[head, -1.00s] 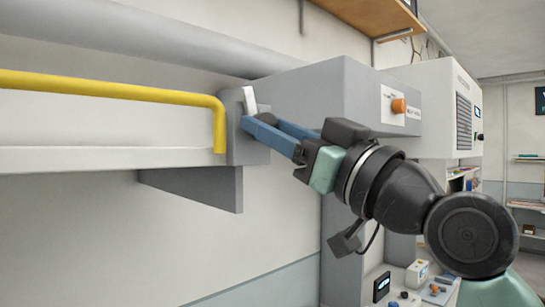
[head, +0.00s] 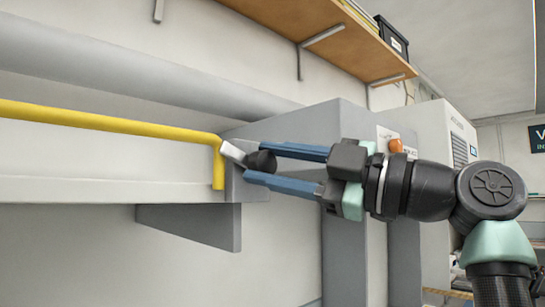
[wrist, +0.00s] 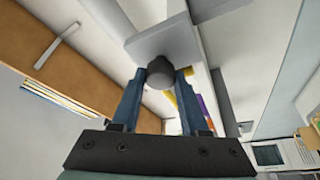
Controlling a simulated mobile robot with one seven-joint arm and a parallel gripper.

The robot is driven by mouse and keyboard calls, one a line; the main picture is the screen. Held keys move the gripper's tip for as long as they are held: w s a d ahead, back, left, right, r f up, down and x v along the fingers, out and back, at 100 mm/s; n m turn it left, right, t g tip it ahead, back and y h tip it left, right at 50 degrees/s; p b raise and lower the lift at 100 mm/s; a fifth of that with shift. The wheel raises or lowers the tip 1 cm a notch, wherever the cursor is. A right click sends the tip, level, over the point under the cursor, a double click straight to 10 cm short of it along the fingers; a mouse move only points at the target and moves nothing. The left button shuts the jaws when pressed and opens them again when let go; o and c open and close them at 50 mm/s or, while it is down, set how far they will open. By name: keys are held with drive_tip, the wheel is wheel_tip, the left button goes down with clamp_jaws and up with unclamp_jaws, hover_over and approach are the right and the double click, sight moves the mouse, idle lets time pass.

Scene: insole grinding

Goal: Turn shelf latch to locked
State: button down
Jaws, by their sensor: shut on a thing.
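The shelf latch shows in the head view as a short white lever (head: 233,151) with a black round knob (head: 262,162), on a grey block at the right end of the shelf (head: 90,187). The lever leans up to the left, beside the bent end of a yellow rail (head: 110,121). My gripper (head: 256,163) comes from the right, its blue fingers shut on the knob, one above and one below. In the wrist view the dark knob (wrist: 160,73) sits between both fingertips. The latch's pivot is hidden.
A grey box-shaped housing (head: 300,122) with an orange button (head: 396,146) stands behind my gripper. A wooden shelf (head: 325,38) hangs above on brackets. A grey pipe (head: 130,80) runs along the wall. A grey bracket (head: 190,222) sits under the shelf.

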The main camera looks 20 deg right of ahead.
drive_tip(key=shift+n+g+p, duration=0.8)
drive_tip(key=shift+n+p, duration=0.1)
drive_tip(key=shift+n, duration=1.3)
drive_tip(key=shift+c, duration=2.1)
unclamp_jaws()
drive_tip(key=shift+d, duration=0.1)
drive_tip(key=r+b+v, duration=0.1)
drive_tip(key=b+v, duration=0.2)
drive_tip(key=v, duration=0.9)
drive_tip(key=shift+s+d+f+b, duration=0.3)
drive_tip(key=shift+s+b, duration=0.05)
drive_tip(key=shift+b, duration=0.05)
